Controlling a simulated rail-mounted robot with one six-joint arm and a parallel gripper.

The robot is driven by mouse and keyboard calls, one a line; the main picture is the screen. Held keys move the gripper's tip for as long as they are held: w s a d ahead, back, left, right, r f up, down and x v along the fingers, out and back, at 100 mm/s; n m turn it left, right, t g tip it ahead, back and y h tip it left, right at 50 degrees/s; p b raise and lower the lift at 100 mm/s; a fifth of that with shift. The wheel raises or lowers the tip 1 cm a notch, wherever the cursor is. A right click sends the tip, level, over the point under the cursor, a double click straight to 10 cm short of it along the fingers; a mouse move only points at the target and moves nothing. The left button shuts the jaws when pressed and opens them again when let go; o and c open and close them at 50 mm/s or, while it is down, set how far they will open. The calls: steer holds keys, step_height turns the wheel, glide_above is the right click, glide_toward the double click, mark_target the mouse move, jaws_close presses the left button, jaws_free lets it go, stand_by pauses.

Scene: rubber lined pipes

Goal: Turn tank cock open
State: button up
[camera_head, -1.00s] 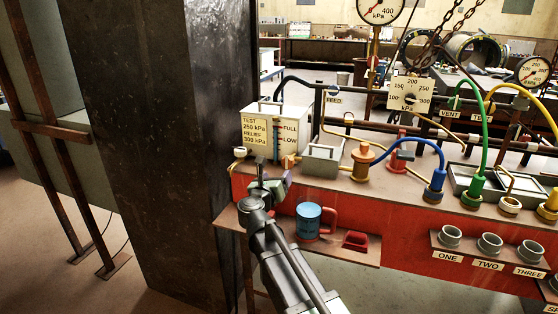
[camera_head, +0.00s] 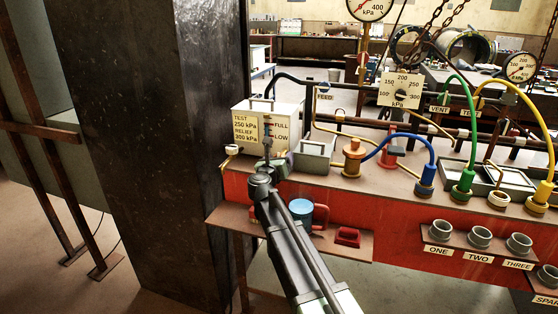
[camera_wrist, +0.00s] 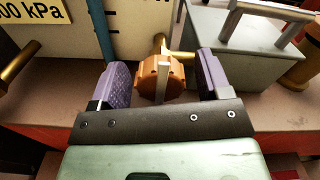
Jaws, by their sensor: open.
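The white tank (camera_head: 262,125) stands at the left end of the red bench, with a relief label and FULL and LOW marks. In the wrist view, the tank cock (camera_wrist: 154,80) is a round orange-brown knob with a pale bar across its face and a brass stem behind it, low at the tank's front. My gripper (camera_wrist: 163,76) is open, with one purple pad on each side of the knob. Gaps show between the pads and the knob. In the head view my gripper (camera_head: 272,162) is at the tank's front and hides the cock.
A grey handled box (camera_head: 314,157) stands just right of the tank, close to my right finger. A brass fitting (camera_head: 353,157) is beyond it. A blue mug (camera_head: 301,212) and a red object (camera_head: 348,236) are on the lower shelf. A dark column (camera_head: 160,150) is at the left.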

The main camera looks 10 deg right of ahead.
steer(key=c, duration=0.9)
steer(key=shift+n, duration=0.3)
steer(key=n, duration=0.3)
steer(key=shift+n, duration=0.3)
steer(key=n, duration=0.4)
steer(key=shift+a+n, duration=0.1)
steer(key=shift+n, duration=0.2)
steer(key=n, duration=0.4)
steer(key=shift+f+n, duration=0.1)
steer(key=shift+n, duration=2.4)
